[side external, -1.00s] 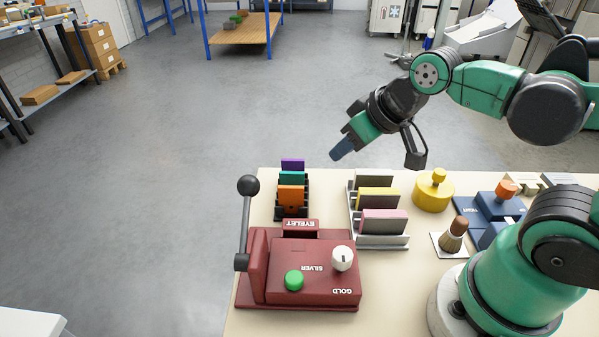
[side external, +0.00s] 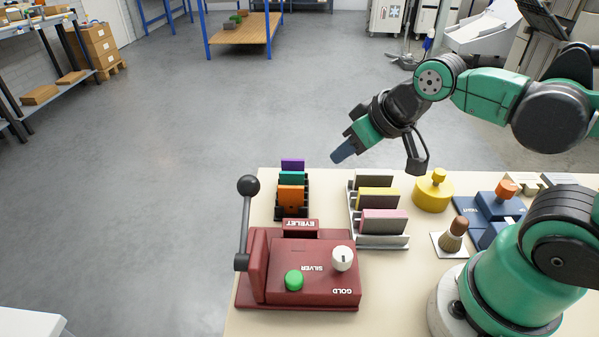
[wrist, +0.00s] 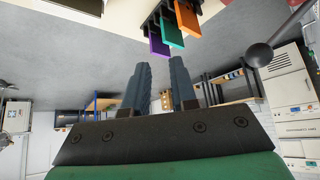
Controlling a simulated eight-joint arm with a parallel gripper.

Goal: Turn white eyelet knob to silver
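The white eyelet knob (side external: 342,258) sits on top of the dark red eyelet machine (side external: 260,265), at the right of its top face. A dark line marks the knob; which label it points to I cannot tell. The words SILVER and GOLD appear upside down on the machine near the knob. My gripper (side external: 343,152) is in the air behind and well above the machine, apart from the knob. In the wrist view its two fingers (wrist: 161,82) stand apart with nothing between them. The knob is not in the wrist view.
The machine has a green button (side external: 294,280) and a tall lever with a black ball (side external: 248,186) at its left. Behind it stand a black rack with coloured plates (side external: 291,196) and a silver rack (side external: 385,240). A yellow weight (side external: 433,193) and a brush (side external: 454,236) stand right.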

